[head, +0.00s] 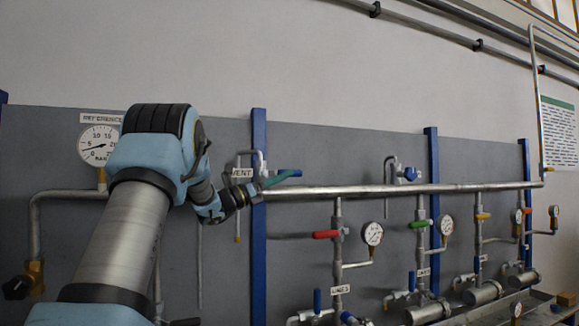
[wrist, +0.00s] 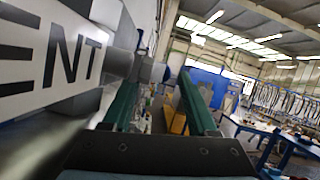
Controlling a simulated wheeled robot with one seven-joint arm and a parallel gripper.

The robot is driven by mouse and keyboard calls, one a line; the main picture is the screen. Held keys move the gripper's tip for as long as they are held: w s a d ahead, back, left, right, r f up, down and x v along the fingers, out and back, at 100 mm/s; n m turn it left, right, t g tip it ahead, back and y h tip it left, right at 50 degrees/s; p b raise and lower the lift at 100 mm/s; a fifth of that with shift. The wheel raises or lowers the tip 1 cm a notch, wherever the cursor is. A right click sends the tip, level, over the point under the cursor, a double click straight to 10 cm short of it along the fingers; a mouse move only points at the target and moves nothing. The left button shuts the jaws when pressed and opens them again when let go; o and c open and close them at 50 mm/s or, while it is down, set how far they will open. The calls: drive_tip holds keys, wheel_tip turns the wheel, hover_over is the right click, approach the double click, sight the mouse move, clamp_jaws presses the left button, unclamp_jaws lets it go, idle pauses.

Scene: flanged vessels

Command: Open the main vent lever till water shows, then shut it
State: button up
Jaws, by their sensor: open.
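The VENT label (head: 242,173) hangs on the panel left of my gripper; it fills the left of the wrist view (wrist: 50,62). A blue lever (head: 291,172) shows just beyond my fingers by the vent valve. A thin vent pipe (head: 238,215) drops down from there, and I see no water at its lower end. My gripper (head: 277,180) is open beside the valve, its green fingers pointing right. In the wrist view, a grey fitting with a bluish end (wrist: 156,72) shows between the fingers (wrist: 156,85). I cannot tell whether they touch it. My wrist partly hides the valve.
A long steel header pipe (head: 350,189) runs right from my gripper. It carries a second blue-handled valve (head: 410,174) and drops with a red lever (head: 326,234) and a green lever (head: 421,223). A reference gauge (head: 98,145) is at left. A blue post (head: 259,240) stands below my gripper.

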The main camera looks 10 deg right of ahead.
drive_tip(key=shift+p+x, duration=0.6)
drive_tip(key=shift+x, duration=1)
clamp_jaws()
